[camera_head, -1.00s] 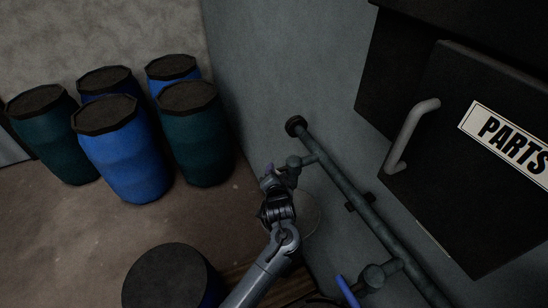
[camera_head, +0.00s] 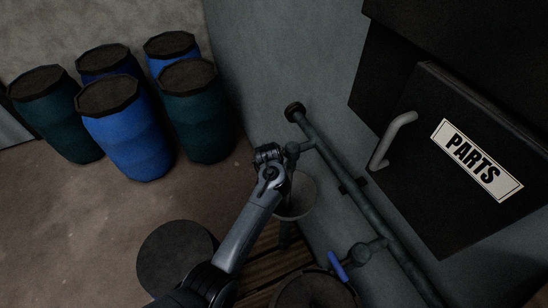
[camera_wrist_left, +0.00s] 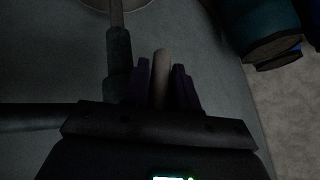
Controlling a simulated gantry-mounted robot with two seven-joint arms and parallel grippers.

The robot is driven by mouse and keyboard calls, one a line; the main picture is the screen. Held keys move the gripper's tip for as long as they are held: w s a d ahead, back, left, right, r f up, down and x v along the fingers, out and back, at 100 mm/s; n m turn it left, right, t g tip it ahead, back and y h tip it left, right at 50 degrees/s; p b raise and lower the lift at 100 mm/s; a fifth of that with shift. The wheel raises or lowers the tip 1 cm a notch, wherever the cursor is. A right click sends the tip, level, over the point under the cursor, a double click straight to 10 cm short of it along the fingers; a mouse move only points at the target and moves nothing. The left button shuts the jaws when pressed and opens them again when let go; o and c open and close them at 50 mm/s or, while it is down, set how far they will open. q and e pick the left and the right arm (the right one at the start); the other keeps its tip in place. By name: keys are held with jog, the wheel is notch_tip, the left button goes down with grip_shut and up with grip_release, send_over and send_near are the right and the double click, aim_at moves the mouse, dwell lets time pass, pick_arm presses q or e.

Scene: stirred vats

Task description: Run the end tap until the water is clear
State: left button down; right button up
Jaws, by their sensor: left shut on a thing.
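The end tap (camera_head: 292,148) sticks out from the grey pipe near its upper end. My left gripper (camera_head: 268,152) is at its left side in the head view. In the left wrist view, the gripper's purple fingers (camera_wrist_left: 160,85) are shut on a pale lever (camera_wrist_left: 160,62), which looks like the tap's handle. The tap's dark spout (camera_wrist_left: 118,62) is beside them. A dull brownish strip (camera_wrist_left: 117,14), apparently murky water, runs from the spout toward a round rim. A bucket (camera_head: 298,200) stands under the tap, partly hidden by my arm. My right gripper is not in view.
The pipe (camera_head: 345,175) runs along the wall to a second tap with a blue handle (camera_head: 338,266), above a dark round vessel (camera_head: 312,292). A parts cabinet (camera_head: 450,160) juts out on the right. Several drums (camera_head: 130,130) stand at the left; another dark lid (camera_head: 175,258) is nearer.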

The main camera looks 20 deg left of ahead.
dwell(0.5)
pick_arm(q)
jog(key=c, duration=1)
grip_release()
jog(key=shift+o, duration=0.2)
jog(key=v, duration=1)
jog(key=shift+r, duration=0.35)
jog(key=shift+s, duration=0.1)
